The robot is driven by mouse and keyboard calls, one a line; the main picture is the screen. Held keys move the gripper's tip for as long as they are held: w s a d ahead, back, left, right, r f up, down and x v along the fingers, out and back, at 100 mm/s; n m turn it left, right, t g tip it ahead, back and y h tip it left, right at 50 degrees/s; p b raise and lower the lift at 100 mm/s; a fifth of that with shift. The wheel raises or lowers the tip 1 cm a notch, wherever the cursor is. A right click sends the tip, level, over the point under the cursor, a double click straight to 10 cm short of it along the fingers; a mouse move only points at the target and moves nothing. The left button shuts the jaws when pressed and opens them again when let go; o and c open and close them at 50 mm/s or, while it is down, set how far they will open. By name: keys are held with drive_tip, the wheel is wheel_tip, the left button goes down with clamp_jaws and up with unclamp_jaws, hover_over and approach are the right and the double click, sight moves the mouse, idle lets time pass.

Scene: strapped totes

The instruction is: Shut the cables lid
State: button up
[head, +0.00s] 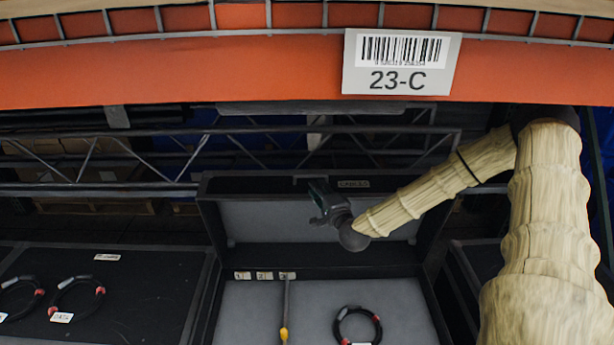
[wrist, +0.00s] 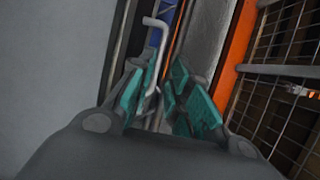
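In the head view, a dark tote (head: 216,300) with a grey interior stands open below the orange beam. Its lid (head: 270,220) is raised at the back, grey inner face towards me. A small label (head: 353,184) on the lid's top edge seems to read "CABLES". My gripper (head: 317,205) is in front of the lid's upper middle; I cannot tell whether it touches. In the wrist view, my gripper's teal fingers (wrist: 165,75) stand apart. A bent pale rod (wrist: 160,28) shows between them, not clearly gripped. A flat grey surface fills the left.
A black cable loop (head: 358,325) and a yellow-ended rod (head: 284,310) are in the tote. A dark surface (head: 140,290) at left bears cable coils (head: 78,297). An orange beam (head: 180,82) with a 23-C sign (head: 400,64) crosses overhead. Wire mesh (wrist: 285,75) is right in the wrist view.

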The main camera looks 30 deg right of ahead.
sight(307, 176)
drive_tip(key=w, duration=0.3)
drive_tip(key=w+p, duration=0.1)
drive_tip(key=w, duration=0.2)
drive_tip(key=w+d+p, duration=0.1)
drive_tip(key=w, duration=0.2)
drive_tip(key=shift+d+f, duration=0.1)
drive_tip(key=shift+f, duration=0.05)
clamp_jaws()
